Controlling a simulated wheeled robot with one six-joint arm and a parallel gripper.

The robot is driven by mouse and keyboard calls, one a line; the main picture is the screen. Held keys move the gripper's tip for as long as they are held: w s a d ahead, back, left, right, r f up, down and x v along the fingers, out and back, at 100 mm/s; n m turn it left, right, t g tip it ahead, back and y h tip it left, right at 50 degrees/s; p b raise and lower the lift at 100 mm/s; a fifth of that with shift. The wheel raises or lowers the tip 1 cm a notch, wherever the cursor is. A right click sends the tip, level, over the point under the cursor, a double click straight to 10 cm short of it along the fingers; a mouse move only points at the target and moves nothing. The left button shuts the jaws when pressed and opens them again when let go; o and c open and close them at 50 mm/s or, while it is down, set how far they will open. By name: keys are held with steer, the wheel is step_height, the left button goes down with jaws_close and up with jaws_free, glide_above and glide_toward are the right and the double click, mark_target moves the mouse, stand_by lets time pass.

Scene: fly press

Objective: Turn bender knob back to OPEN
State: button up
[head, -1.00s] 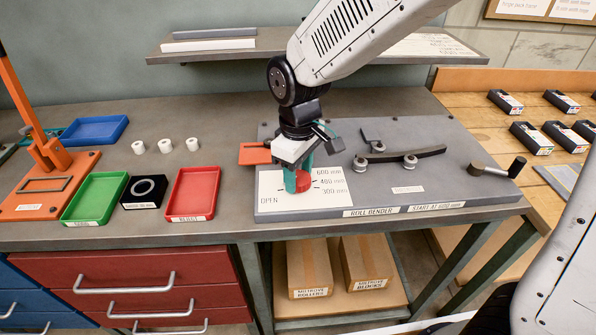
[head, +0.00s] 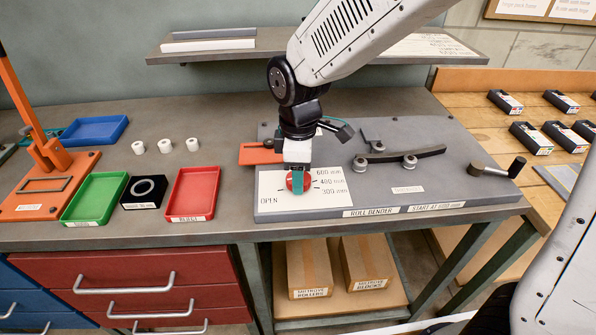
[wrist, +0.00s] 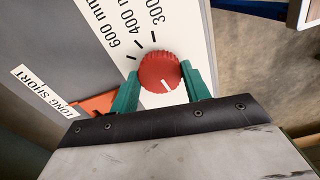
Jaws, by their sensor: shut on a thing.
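The red bender knob (head: 296,172) sits on the white dial plate (head: 330,199) at the front of the roll bender. My gripper (wrist: 160,80) is shut on the knob, with one teal finger on each side of it. In the wrist view the white mark on the knob (wrist: 159,66) points down and slightly right, towards my gripper's body and away from the printed 600, 400 and 300 mm marks. The word OPEN (head: 268,201) shows at the plate's lower left in the head view. It is out of sight in the wrist view.
The bender's rollers and curved bar (head: 405,155) lie right of the knob, with a crank handle (head: 497,167) further right. An orange piece (head: 260,154) is behind left. Red (head: 212,200) and green (head: 70,219) trays stand left; a shelf (head: 210,45) hangs behind.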

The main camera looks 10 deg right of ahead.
steer(key=o, duration=1)
step_height(320, 180, up, 8)
steer(key=shift+f, duration=0.1)
steer(key=shift+m, duration=0.4)
steer(key=s+d+r+m, duration=0.2)
steer(key=s+d+m, duration=0.5)
steer(key=s+d, duration=0.2)
steer(key=s+d+r+m+t, duration=0.1)
steer(key=s+d+r+m, duration=0.1)
steer(key=s+d+m, duration=0.6)
steer(key=s+d, duration=0.2)
steer(key=d, duration=0.1)
steer(key=shift+s+d+r, duration=0.3)
steer(key=shift+d+r, duration=0.05)
steer(key=shift+r, duration=0.05)
